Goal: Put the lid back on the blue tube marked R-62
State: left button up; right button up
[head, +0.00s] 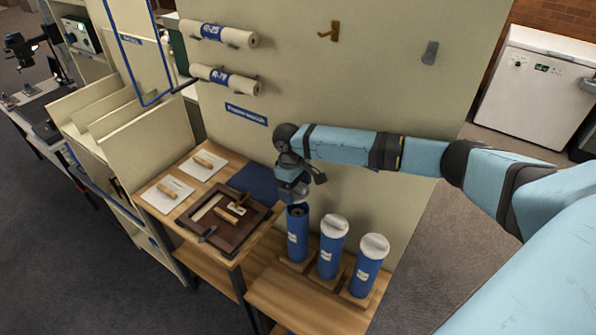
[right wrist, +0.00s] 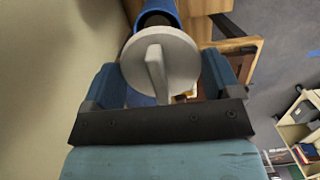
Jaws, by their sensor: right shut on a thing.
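Three blue tubes stand upright in a row on a wooden stand. The left tube (head: 297,236) has an open top with something dark inside; its label is too small to read. The middle tube (head: 329,254) and the right tube (head: 364,275) wear white lids. My right gripper (head: 293,197) is just above the left tube's open top. In the right wrist view it is shut on a white lid (right wrist: 182,72) with a raised grip bar. Behind the lid shows a blue tube (right wrist: 153,12), with the lid partly covering it. I cannot tell whether they touch. My left gripper is out of view.
A wooden table left of the tubes holds a brown tray (head: 240,236) with small items and white sheets (head: 168,194). A cream wall panel (head: 370,80) with rolled scrolls (head: 218,33) stands close behind the arm. Carpet is clear at the lower left.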

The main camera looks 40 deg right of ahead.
jog(key=shift+d+r, duration=0.2)
jog(key=shift+d, duration=0.05)
jog(key=shift+f, duration=0.25)
jog(key=shift+f+b, duration=0.7)
jog(key=shift+b, duration=0.3)
notch_tip(320, 180, down, 3)
jog(key=b, duration=0.3)
jog(key=shift+b, duration=0.3)
jog(key=shift+f, duration=0.75)
jog(key=shift+p, duration=0.35)
